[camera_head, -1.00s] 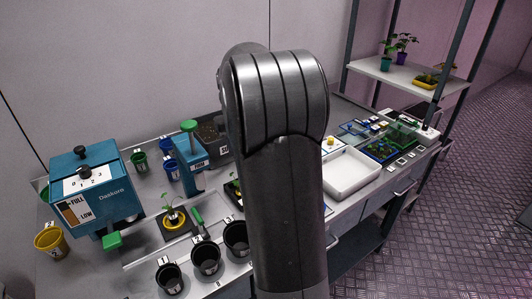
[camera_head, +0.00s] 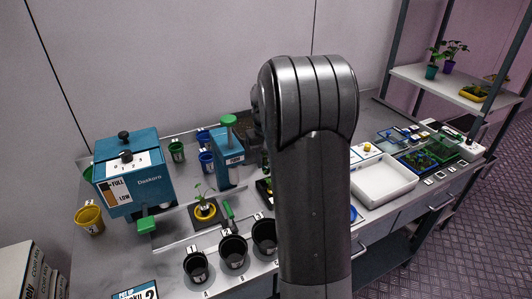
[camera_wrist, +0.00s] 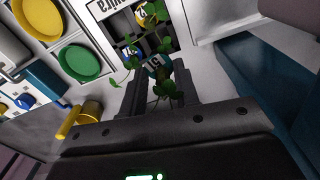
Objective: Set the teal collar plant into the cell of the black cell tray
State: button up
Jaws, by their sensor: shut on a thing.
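In the wrist view my gripper (camera_wrist: 159,76) is shut on the teal collar plant (camera_wrist: 165,88). Green leaves spread over the fingers, and part of the teal collar with a numbered tag shows between the fingertips. A black cell tray (camera_wrist: 178,42) with a white label strip lies just beyond the fingertips; one of its cells has a yellow-rimmed item with a tag. Leaves hide part of the tray, and I cannot tell whether the plant touches it. In the head view my arm hides the gripper and most of the black tray (camera_head: 263,190).
Black pots (camera_head: 233,252) stand in a row at the bench front. A yellow-collared plant (camera_head: 205,210) sits left of the tray. A blue press (camera_head: 228,160) and a blue dispenser (camera_head: 128,175) stand behind. A white bin (camera_head: 384,180) is right of my arm.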

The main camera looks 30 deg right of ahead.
jog(key=shift+f, duration=3.35)
jog(key=o, duration=1)
jog(key=shift+r, duration=4.5)
